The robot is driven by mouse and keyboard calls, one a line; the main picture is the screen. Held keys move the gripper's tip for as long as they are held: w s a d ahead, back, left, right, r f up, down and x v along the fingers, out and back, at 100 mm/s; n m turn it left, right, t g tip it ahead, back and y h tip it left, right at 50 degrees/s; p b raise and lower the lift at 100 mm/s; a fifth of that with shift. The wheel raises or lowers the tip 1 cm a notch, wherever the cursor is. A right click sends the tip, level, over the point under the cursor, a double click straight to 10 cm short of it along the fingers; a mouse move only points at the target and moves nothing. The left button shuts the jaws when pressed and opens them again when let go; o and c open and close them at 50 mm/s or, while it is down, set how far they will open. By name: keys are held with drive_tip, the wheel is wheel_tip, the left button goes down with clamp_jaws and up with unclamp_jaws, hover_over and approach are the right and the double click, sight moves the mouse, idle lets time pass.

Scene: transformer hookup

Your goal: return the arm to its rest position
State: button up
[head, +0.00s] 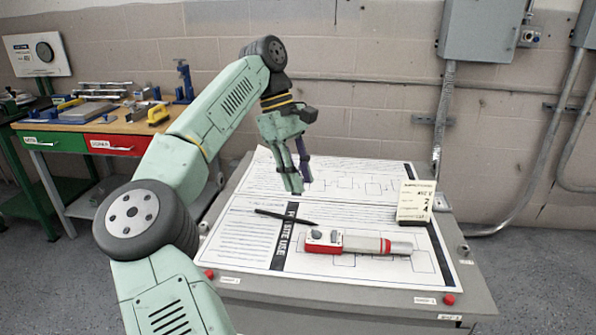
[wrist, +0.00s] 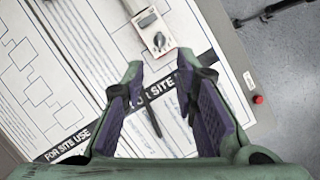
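My green arm reaches from the lower left over a grey bench (head: 350,292). My gripper (head: 301,186) points down above the drawing sheets (head: 245,222). In the wrist view its two purple-padded fingers (wrist: 161,65) stand apart with nothing held between them. A red and white handheld tester (head: 350,243) lies on the sheets to the right and nearer the front; its end also shows in the wrist view (wrist: 150,27). A thin black pen (head: 285,216) lies left of the tester and shows between the fingers in the wrist view (wrist: 152,114), below them.
A small cream block with writing (head: 414,203) stands at the bench's right side. A wooden workbench (head: 95,121) with tools and drawers is at the back left. Grey electrical boxes (head: 485,30) and conduits are on the block wall behind. Floor is clear at the right.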

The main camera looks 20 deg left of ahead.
drive_tip(key=shift+a+r, duration=0.15)
drive_tip(key=shift+r, duration=0.25)
